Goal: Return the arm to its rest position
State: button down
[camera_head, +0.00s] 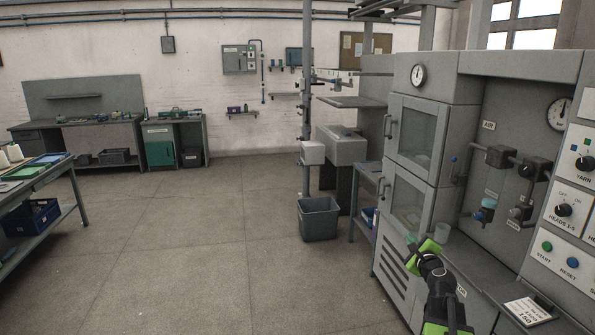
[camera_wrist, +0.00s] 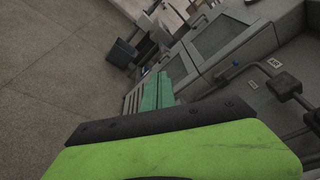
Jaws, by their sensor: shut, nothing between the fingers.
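My gripper (camera_head: 424,250) shows at the lower right of the head view, at the end of my black and green arm. It is in front of the grey machine cabinet (camera_head: 398,270), near the edge of its ledge. In the wrist view, a broad green and black part of my gripper (camera_wrist: 165,115) fills the lower half. The fingers are shut and hold nothing. The arm reaches up and away from the bottom edge of the head view.
The machine panel with knobs and the START button (camera_head: 547,246) stands close on the right. A small sign (camera_head: 527,310) lies on the ledge. A grey bin (camera_head: 319,219) stands on the floor. The floor (camera_head: 190,250) at left centre is clear. A side table (camera_head: 40,200) is at left.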

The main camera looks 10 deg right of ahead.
jog(key=w+a+f+n+g+y, duration=0.1)
jog(key=a+f+n+g+y, duration=0.3)
jog(key=a, duration=0.8)
jog(key=w+a+f+n+t+y, duration=0.15)
jog(key=a+n, duration=0.35)
jog(key=a, duration=0.7)
jog(key=a+f+n+g+y, duration=0.3)
jog(key=a+f+n, duration=0.15)
jog(key=a, duration=0.75)
jog(key=s+a+f+n+g, duration=0.5)
jog(key=s+a+f+n, duration=0.1)
jog(key=s+a+n, duration=0.25)
jog(key=s+d+f+n+g+h, duration=0.2)
jog(key=s+d, duration=0.1)
jog(key=s, duration=0.3)
jog(key=s+d+f+n+g+h, duration=0.2)
jog(key=s+d+n+g, duration=0.1)
jog(key=s, duration=0.3)
jog(key=shift+d+f, duration=0.25)
jog(key=shift+f, duration=0.1)
jog(key=shift+g+h, duration=0.25)
